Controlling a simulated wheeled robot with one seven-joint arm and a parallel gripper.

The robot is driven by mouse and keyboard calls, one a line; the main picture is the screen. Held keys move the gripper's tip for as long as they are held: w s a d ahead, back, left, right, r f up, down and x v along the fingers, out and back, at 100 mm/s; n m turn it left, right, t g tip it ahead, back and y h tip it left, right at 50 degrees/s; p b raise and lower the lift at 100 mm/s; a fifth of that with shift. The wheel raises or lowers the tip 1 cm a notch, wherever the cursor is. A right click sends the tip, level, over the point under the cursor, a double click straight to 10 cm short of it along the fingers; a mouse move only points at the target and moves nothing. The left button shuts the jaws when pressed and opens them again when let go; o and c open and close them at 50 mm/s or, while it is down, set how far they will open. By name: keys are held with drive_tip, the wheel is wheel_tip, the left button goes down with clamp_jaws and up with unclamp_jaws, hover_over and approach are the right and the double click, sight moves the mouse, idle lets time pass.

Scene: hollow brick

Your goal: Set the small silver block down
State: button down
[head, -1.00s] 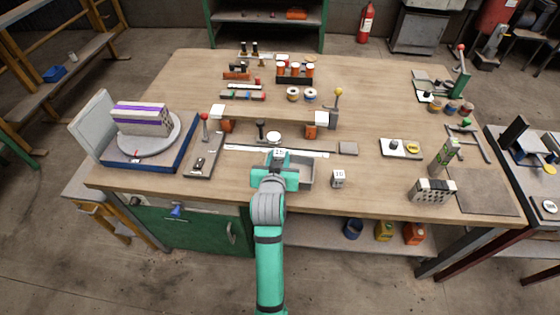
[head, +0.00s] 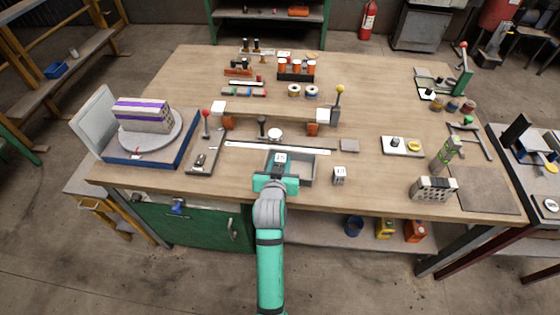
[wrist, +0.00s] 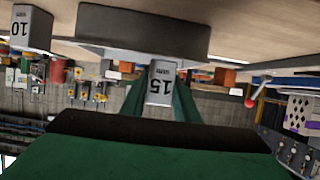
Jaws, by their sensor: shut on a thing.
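The small silver block, marked "15 mm" (wrist: 162,85), sits between the two green fingers of my gripper (wrist: 160,105) in the wrist view, where the scene appears upside down. In the head view the block (head: 280,158) shows as a small pale top with a dark mark, at the far side of my teal gripper (head: 276,182). The gripper is shut on it. A grey open tray (head: 306,172) lies at the block's place in the head view, and its dark side (wrist: 145,28) is close to the block in the wrist view. Whether the block touches the tray cannot be told.
A similar block marked "10" (head: 339,176) stands right of the tray; it also shows in the wrist view (wrist: 30,28). A long pale strip (head: 270,148) lies behind the tray. A lever fixture (head: 203,158) is to the left. The tabletop front right of the tray is mostly clear.

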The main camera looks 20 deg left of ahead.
drive_tip(key=c, duration=1.4)
unclamp_jaws()
drive_tip(key=shift+o, duration=0.2)
